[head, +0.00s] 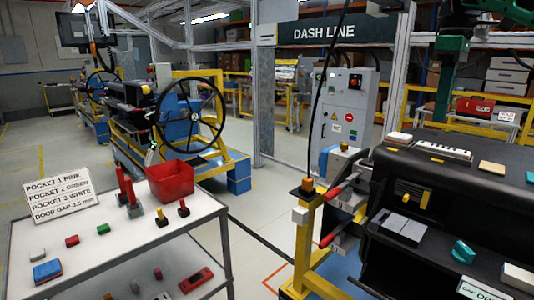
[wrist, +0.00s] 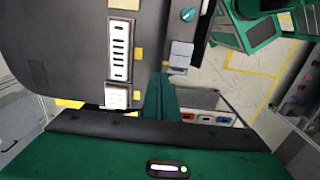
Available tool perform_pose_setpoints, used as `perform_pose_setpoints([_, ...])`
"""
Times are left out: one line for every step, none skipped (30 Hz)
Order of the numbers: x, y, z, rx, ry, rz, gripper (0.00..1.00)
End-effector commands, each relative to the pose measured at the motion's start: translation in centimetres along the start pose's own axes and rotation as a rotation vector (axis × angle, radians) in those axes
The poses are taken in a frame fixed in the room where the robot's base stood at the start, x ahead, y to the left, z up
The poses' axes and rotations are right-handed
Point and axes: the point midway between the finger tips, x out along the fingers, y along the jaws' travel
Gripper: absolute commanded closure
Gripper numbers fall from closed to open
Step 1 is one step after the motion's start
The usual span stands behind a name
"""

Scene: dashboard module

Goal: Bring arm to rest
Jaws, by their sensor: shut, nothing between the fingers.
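My gripper (wrist: 161,82) shows in the wrist view as closed green fingers beyond a dark pad and green housing, with nothing held between them. In the head view my green arm comes in at the upper right, and the gripper (head: 441,112) points down behind the dashboard module (head: 463,178). The black dashboard module also fills the upper left of the wrist view (wrist: 60,45). A white slotted strip (wrist: 121,50) and a white block (wrist: 117,96) lie on it. I cannot tell the exact gap between fingers and module.
A yellow stand (head: 303,240) with red-handled parts is left of the module. A white cart (head: 85,250) holds a red bin (head: 170,181), a pocket sign (head: 58,197) and small coloured blocks. Open floor lies between cart and stand. A control cabinet (head: 345,110) stands behind.

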Motion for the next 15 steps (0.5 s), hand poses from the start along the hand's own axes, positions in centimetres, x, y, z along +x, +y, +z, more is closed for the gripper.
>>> perform_pose_setpoints([0.0, -0.1, -0.1, -0.002, 0.000, 0.000, 1.00])
perform_pose_setpoints([0.3, -0.3, 0.0, 0.010, -0.001, -0.001, 1.00])
perform_pose_setpoints([0.7, -0.5, 0.1, 0.030, -0.002, -0.001, 1.00])
perform_pose_setpoints([1.1, -0.6, 0.0, 0.044, -0.003, -0.002, 1.00])
perform_pose_setpoints([1.4, -0.8, 0.0, 0.057, -0.004, -0.003, 1.00])
perform_pose_setpoints([1.9, -0.9, -0.1, 0.074, -0.005, -0.003, 1.00])
perform_pose_setpoints([2.2, -1.1, 0.0, 0.089, -0.006, -0.003, 1.00])
perform_pose_setpoints([2.5, -1.3, 0.1, 0.104, -0.006, -0.004, 1.00])
perform_pose_setpoints([2.9, -1.6, 0.4, 0.126, -0.006, -0.003, 1.00])
perform_pose_setpoints([3.2, -1.9, 0.6, 0.144, -0.005, -0.002, 1.00])
perform_pose_setpoints([3.5, -2.1, 0.9, 0.161, -0.006, -0.001, 1.00])
perform_pose_setpoints([3.9, -2.4, 1.2, 0.185, -0.006, 0.000, 1.00])
perform_pose_setpoints([4.3, -2.5, 1.5, 0.205, -0.005, 0.001, 1.00])
perform_pose_setpoints([4.7, -2.8, 1.8, 0.227, -0.006, 0.000, 1.00])
perform_pose_setpoints([5.3, -3.0, 2.2, 0.256, -0.007, 0.001, 1.00])
